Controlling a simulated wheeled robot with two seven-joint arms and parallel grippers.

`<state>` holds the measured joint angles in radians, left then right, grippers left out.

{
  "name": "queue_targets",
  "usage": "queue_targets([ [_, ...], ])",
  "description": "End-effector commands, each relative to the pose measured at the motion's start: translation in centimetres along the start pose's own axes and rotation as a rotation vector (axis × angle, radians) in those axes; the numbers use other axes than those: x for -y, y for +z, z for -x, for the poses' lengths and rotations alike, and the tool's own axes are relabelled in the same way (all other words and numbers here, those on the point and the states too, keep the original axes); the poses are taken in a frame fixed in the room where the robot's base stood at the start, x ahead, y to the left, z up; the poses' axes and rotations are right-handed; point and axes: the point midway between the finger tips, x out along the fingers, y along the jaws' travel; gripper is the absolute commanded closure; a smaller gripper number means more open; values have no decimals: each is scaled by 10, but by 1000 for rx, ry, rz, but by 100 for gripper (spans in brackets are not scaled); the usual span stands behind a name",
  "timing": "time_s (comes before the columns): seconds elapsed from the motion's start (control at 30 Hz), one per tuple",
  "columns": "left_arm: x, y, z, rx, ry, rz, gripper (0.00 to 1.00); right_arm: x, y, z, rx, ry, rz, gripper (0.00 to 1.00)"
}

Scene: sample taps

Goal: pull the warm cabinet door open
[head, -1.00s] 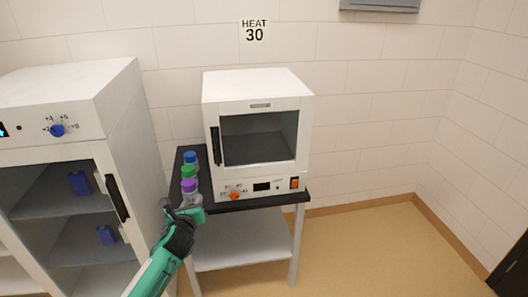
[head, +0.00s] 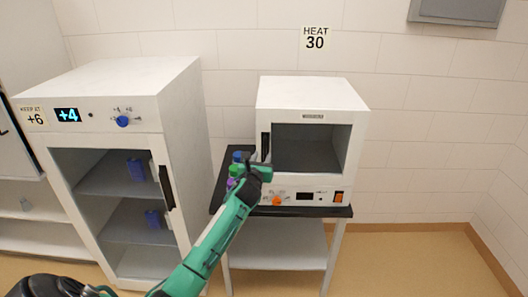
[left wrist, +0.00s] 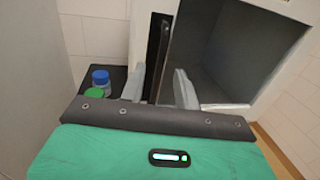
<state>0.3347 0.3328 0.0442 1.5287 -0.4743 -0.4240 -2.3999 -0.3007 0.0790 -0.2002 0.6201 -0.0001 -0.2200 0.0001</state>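The warm cabinet (head: 313,96) is the small white box on the table, under the HEAT 30 sign. Its door has a dark window (head: 305,148) and a black vertical handle (head: 265,146) on the left side. The door looks shut. My left gripper (head: 264,168) is at the handle's lower part, in front of the door. In the left wrist view the two grey fingers (left wrist: 159,88) are apart, with the handle (left wrist: 157,50) showing between them; I cannot tell whether they touch it. My right gripper is not in view.
Bottles with blue (head: 238,156), green and purple caps stand on the black tabletop (head: 306,211), left of the cabinet and close to my left gripper. A larger white cold cabinet (head: 115,82) stands at left. Floor at right is clear.

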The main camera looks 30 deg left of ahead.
Motion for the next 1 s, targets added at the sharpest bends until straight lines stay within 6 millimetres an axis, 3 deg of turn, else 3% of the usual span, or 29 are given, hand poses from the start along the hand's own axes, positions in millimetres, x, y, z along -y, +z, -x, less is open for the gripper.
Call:
queue_targets([
  [0.3,0,0,-32,-1,0,2,68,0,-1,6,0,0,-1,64],
  [0.67,0,0,-35,-1,-1,1,68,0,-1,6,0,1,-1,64],
  [0.83,0,0,-35,-1,-1,1,97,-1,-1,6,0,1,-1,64],
  [1.0,0,0,-35,-1,-1,1,100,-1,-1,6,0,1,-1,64],
])
